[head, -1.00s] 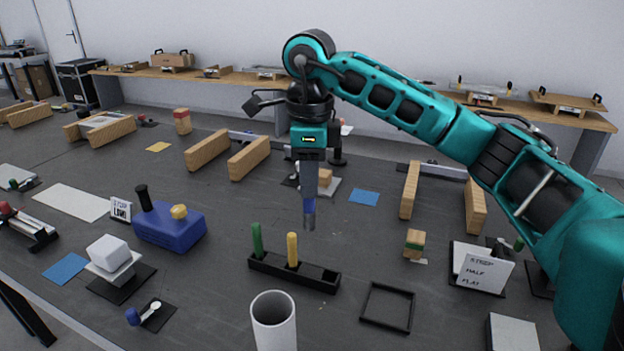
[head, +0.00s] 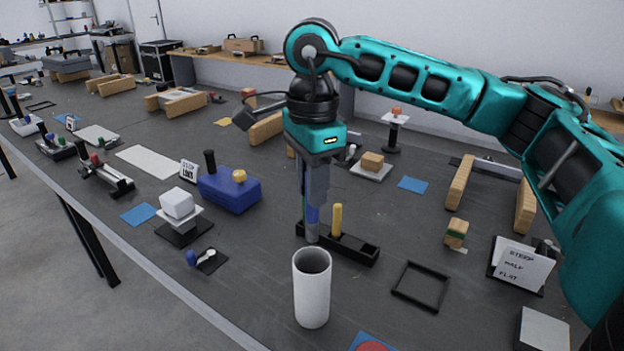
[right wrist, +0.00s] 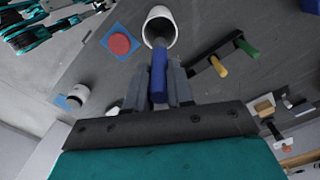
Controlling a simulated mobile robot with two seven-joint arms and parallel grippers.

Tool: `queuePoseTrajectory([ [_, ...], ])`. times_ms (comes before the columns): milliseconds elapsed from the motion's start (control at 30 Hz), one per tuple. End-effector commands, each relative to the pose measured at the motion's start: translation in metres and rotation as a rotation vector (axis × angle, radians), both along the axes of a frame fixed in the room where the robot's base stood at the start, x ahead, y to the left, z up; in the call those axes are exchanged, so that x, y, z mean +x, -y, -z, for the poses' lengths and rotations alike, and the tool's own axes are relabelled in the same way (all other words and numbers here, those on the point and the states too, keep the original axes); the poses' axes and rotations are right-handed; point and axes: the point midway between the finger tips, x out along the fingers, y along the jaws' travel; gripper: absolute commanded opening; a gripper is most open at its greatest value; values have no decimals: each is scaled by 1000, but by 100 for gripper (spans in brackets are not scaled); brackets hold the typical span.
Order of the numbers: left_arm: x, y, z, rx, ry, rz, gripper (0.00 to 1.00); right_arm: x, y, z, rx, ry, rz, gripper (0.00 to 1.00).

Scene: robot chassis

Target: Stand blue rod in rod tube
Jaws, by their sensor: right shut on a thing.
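My right gripper (head: 313,208) points down and is shut on the blue rod (right wrist: 158,75), which is upright between the fingers. In the head view only part of the rod (head: 312,215) shows. The white rod tube (head: 312,290) stands upright and open at the top. In the head view, the gripper's lower end is just above the tube's far rim. In the right wrist view, the rod's far end overlaps the mouth of the tube (right wrist: 161,27); I cannot tell their exact gap. My left gripper is not seen.
Close behind the tube is a black rack (head: 352,247) with a yellow rod (head: 337,219) and a green rod (right wrist: 245,44). A red disc on a blue mat (right wrist: 119,44) lies near the tube.

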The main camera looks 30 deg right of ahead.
Motion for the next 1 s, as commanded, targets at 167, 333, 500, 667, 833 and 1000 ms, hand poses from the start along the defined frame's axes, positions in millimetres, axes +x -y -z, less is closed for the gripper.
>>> queuePoseTrajectory([
  [167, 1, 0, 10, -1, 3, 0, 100, 0, 0, 15, 0, 0, 2, 0],
  [333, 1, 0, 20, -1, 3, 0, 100, 0, 1, 29, -1, 1, 3, 0],
  [500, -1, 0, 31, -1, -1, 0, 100, 0, 0, 43, 0, 1, 3, 0],
  [667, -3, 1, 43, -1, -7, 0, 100, 0, 0, 56, 0, 1, 2, 0],
  [833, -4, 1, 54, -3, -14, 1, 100, 0, 0, 70, 0, 1, 2, 0],
  [1000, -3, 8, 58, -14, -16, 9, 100, 0, 0, 82, 0, 1, 1, 0],
])
